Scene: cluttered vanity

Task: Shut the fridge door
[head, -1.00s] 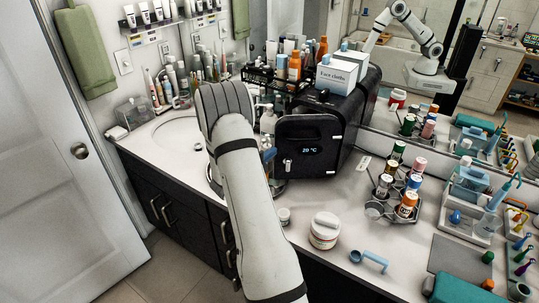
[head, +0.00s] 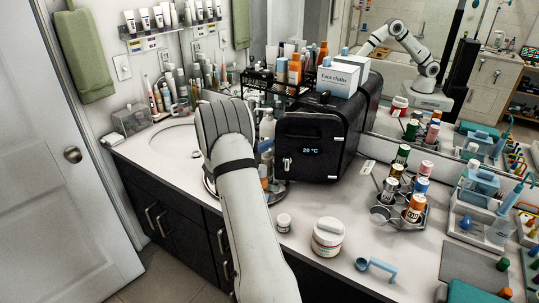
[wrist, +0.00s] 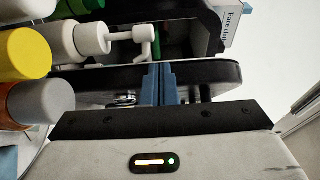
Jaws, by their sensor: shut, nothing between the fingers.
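The fridge is a small black box (head: 356,115) on the counter. Its door (head: 334,165) carries a lit "20 °C" display and a small silver latch at its left side. In the wrist view the door (wrist: 85,78) is a dark slab, with a gap between it and the fridge body (wrist: 207,22), so it stands partly open. My gripper (wrist: 158,72) has its blue fingers together and empty, over the outer side of the door. I cannot tell whether they touch it. In the head view my arm hides most of the gripper.
A white face-cloths box (head: 338,80) sits on the fridge. Bottles, including a yellow-capped one (wrist: 24,53), and a white pump (wrist: 90,40) crowd the door's left side. A bottle rack (head: 402,205), white jar (head: 328,238) and blue scoop (head: 376,268) stand on the right counter.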

